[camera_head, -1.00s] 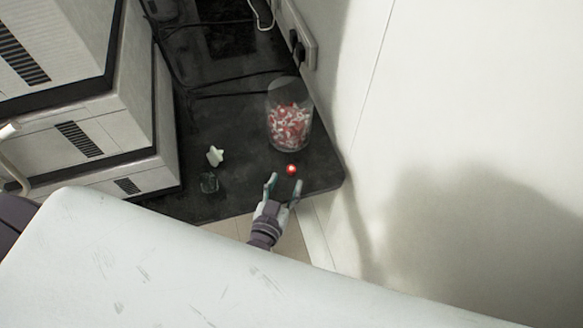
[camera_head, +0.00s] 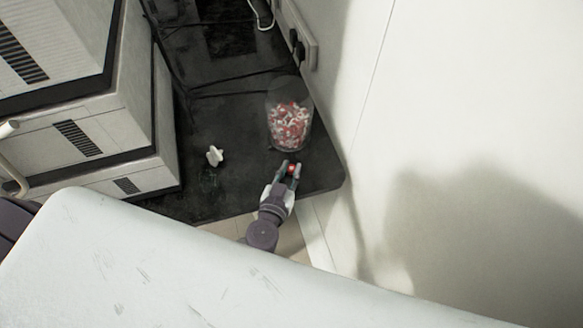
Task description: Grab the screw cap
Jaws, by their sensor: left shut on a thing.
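A small red and white screw cap (camera_head: 291,168) is near the front right of the dark tabletop, in front of a clear jar. My left gripper (camera_head: 289,170) is shut on the cap, with one finger on each side of it. The fingers hide part of the cap. I cannot tell whether it still touches the tabletop. My right gripper is not in view.
The clear jar (camera_head: 289,124) of red and white pieces stands just behind my gripper. A small pale object (camera_head: 214,156) lies to the left. Stacked white boxes (camera_head: 100,130) stand at left, and a wall with a socket (camera_head: 299,45) bounds the right. Cables cross the back.

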